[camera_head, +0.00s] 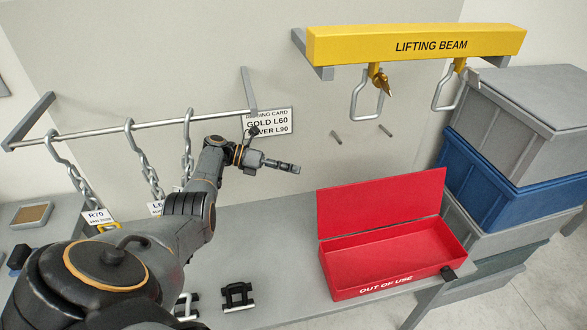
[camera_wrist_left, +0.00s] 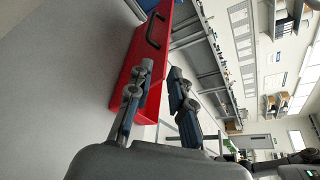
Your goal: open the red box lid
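The red box (camera_head: 390,284) sits on the grey bench, marked "OUT OF USE" on its front. Its lid (camera_head: 385,203) stands up along the back edge, and the box's empty inside shows. The wrist view shows red box surface (camera_wrist_left: 149,48) with a black handle (camera_wrist_left: 156,30). My left gripper (camera_head: 292,168) is above the bench, to the left of the lid and apart from it in the head view. Its two fingers (camera_wrist_left: 156,80) are spread with nothing between them. My right gripper is not in view.
A yellow lifting beam (camera_head: 415,45) with hanging hooks is above the box. Chains hang from a rail (camera_head: 85,130) at left. Stacked crates (camera_head: 510,115) stand at right. Black bracket-like pieces (camera_head: 237,296) lie on the bench, left of the box.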

